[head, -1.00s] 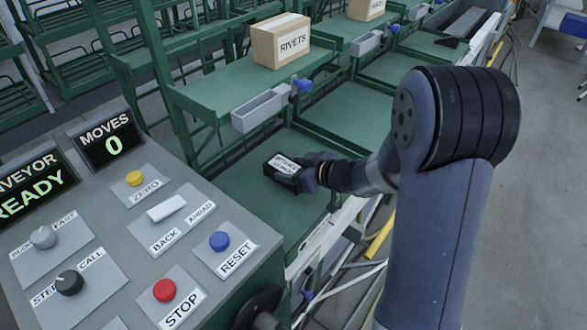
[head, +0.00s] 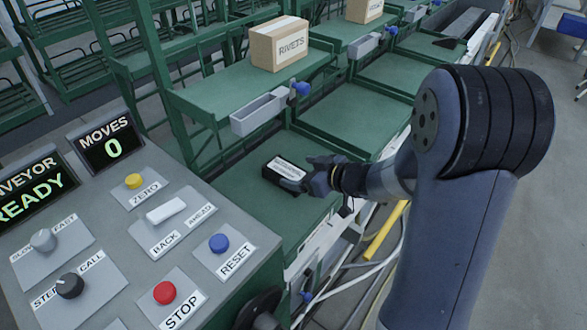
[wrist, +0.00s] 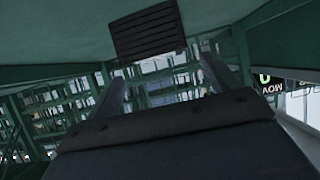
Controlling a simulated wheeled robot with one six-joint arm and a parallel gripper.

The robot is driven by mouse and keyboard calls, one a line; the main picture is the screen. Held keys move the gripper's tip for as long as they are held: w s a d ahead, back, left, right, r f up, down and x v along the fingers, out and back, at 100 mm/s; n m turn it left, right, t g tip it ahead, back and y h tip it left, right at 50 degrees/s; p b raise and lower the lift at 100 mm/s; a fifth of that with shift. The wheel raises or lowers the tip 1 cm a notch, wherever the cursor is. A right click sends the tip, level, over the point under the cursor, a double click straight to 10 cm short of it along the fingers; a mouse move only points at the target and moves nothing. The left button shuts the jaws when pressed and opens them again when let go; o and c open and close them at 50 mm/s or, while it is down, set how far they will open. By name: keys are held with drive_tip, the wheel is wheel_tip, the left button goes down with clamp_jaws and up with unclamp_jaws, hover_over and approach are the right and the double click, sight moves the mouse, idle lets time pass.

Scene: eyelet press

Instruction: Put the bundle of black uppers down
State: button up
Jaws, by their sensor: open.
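The bundle of black uppers (head: 287,169) lies on the green work surface (head: 240,190), its white label facing up. In the wrist view the bundle (wrist: 148,30) shows as a dark layered block against the green surface at the top of the picture. My gripper (head: 305,174) is at the bundle's right end, low over the surface. Its two fingers stand apart in the wrist view (wrist: 163,72), with the bundle at or just beyond their tips. I see no finger pressing on it. The bundle's far side is hidden.
The control panel (head: 110,240) with buttons and displays fills the lower left. A green shelf (head: 215,90) carries a RIVETS box (head: 279,45), with a grey bin (head: 258,113) at its front edge. Yellow and white pipes run at right below the surface.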

drive_tip(key=p+v, duration=0.1)
drive_tip(key=v, duration=0.7)
